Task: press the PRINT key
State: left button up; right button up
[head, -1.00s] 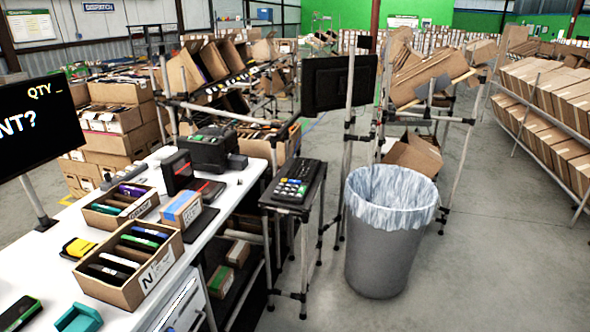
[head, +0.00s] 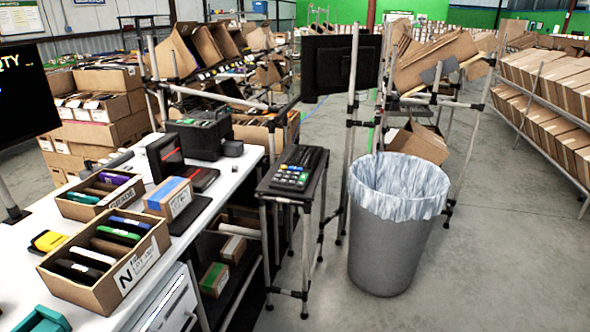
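A dark keypad (head: 294,170) with several coloured keys, among them green, blue and yellow ones, lies on a small black-topped stand (head: 264,188) just right of the white workbench. The key labels are too small to read, so I cannot tell which one is PRINT. Neither of my grippers shows in the head view.
A lined grey bin (head: 391,247) stands right of the stand. The floor (head: 500,270) at right is clear.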

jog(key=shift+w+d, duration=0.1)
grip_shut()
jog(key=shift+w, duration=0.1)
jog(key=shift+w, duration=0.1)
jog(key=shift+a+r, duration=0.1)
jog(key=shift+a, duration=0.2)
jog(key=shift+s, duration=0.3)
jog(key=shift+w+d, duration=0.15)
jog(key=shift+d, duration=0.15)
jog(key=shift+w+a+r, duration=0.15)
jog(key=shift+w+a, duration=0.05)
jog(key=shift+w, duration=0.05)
